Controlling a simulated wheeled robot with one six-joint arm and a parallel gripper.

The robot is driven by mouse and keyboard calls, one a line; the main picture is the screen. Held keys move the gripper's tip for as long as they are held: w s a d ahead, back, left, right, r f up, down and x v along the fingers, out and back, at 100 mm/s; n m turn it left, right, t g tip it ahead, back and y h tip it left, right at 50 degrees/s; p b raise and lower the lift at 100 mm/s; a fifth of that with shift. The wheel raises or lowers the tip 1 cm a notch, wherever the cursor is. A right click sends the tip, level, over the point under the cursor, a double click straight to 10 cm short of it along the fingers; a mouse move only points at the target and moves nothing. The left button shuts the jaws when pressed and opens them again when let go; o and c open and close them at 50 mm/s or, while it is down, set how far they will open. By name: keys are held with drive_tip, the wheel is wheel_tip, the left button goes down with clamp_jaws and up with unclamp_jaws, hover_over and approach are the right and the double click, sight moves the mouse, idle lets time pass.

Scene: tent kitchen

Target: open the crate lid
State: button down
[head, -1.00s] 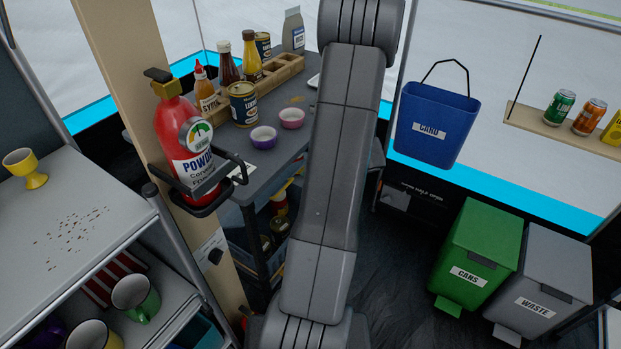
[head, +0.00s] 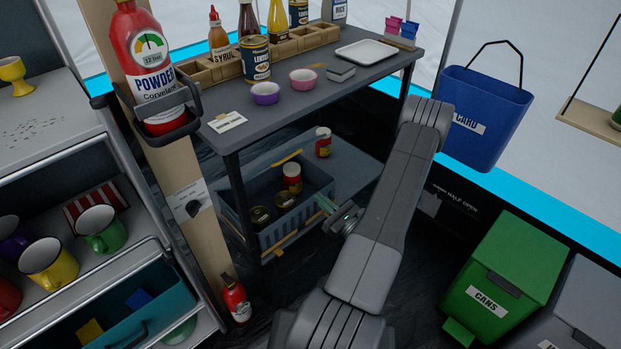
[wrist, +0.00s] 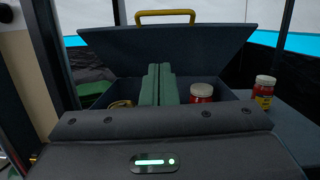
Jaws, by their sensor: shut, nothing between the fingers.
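The blue-grey crate (head: 288,226) stands on the lower shelf of the grey table, with cans inside it. Its lid (wrist: 200,45) stands raised at the crate's far side in the wrist view, with a yellow handle (wrist: 165,17) along its top edge. The lid's handle also shows in the head view (head: 286,160). My gripper (head: 325,203) is at the crate's right end in the head view. In the wrist view its green fingers (wrist: 158,84) are together and empty, pointing over the open crate toward the lid. I cannot tell whether they touch the lid.
The tabletop (head: 330,100) above is close over the crate. A wooden post (head: 185,195) with a red powder extinguisher (head: 148,65) stands at left. Bins (head: 500,272) stand at right.

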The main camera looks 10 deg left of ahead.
drive_tip(key=w+a+r+m+b, duration=0.1)
drive_tip(key=w+a+r+b, duration=0.1)
drive_tip(key=w+a+r, duration=0.3)
drive_tip(key=shift+w+a+r+t, duration=0.2)
drive_tip(key=shift+w+a+t, duration=0.2)
drive_tip(key=shift+w+a, duration=1)
drive_tip(key=shift+s+a, duration=0.35)
